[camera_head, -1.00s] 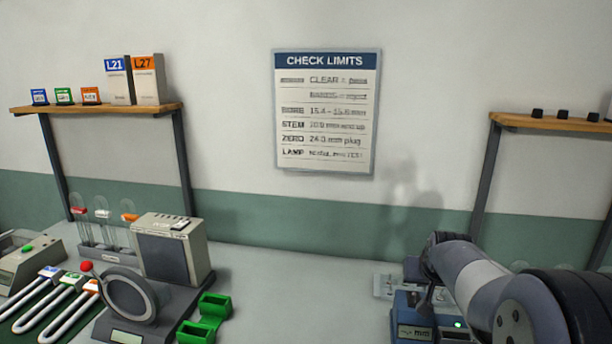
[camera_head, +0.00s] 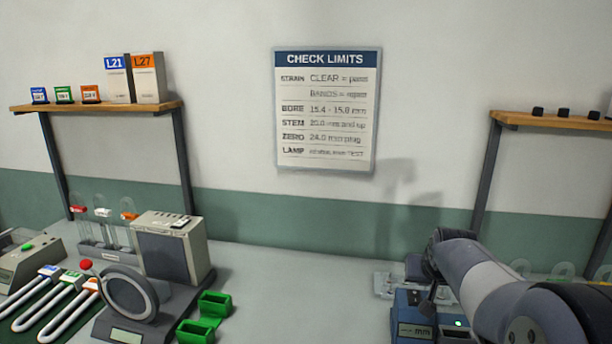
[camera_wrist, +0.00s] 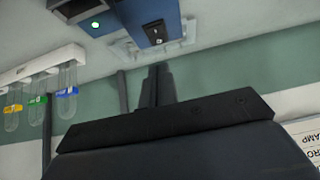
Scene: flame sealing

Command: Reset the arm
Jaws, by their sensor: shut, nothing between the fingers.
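My arm (camera_head: 480,272) reaches in from the lower right of the head view, bent over a blue device (camera_head: 412,318) with a small "mm" display. The arm hides part of that device. In the wrist view, my gripper (camera_wrist: 157,72) shows as two dark fingers close together, shut and empty.
A grey instrument with a ring (camera_head: 128,294) and green cradles (camera_head: 205,318) stand at the left. Tubes hang in a rack (camera_wrist: 40,68) in the wrist view. Shelves (camera_head: 100,108) and a limits sign (camera_head: 325,110) are on the wall. The middle bench is clear.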

